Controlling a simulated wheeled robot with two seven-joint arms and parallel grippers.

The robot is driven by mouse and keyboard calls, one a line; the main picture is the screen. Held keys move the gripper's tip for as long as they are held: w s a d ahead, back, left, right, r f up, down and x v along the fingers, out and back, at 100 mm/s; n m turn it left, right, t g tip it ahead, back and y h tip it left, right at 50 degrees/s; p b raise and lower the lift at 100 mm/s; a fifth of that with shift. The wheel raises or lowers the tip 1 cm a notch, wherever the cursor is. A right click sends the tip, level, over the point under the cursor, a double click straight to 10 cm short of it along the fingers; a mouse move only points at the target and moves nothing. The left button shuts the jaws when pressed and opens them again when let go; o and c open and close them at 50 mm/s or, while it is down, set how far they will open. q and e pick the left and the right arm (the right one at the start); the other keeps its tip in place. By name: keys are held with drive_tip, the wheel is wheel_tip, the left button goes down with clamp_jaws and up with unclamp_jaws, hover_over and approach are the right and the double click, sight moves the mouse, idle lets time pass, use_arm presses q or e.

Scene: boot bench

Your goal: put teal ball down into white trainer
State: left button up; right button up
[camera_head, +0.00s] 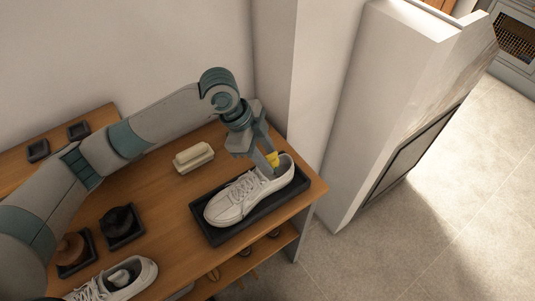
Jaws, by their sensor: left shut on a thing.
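A white trainer (228,204) with laces lies in a black tray (213,235) near the right end of the wooden bench, its opening towards the upper right. My left gripper (269,164) points down at the trainer's opening, its fingertips at the collar. I see no teal ball. A second white trainer (137,283) at the lower left has a pale lump in its opening. My right gripper is out of view.
A cream block-like brush (194,157) lies on the bench (170,202) behind the tray. Dark trays with a black item (119,221) and a brown item (71,248) stand at left. A white wall panel (375,90) rises close on the right.

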use_arm(q)
drive_tip(key=shift+f+b, duration=0.3)
drive_tip(key=shift+f, duration=0.65)
drive_tip(key=o, duration=1)
drive_tip(key=shift+f, duration=0.15)
wheel_tip(320, 180, up, 7)
drive_tip(key=p, duration=0.7)
drive_tip(key=shift+r, duration=1.1)
drive_tip(key=shift+s+f, duration=0.1)
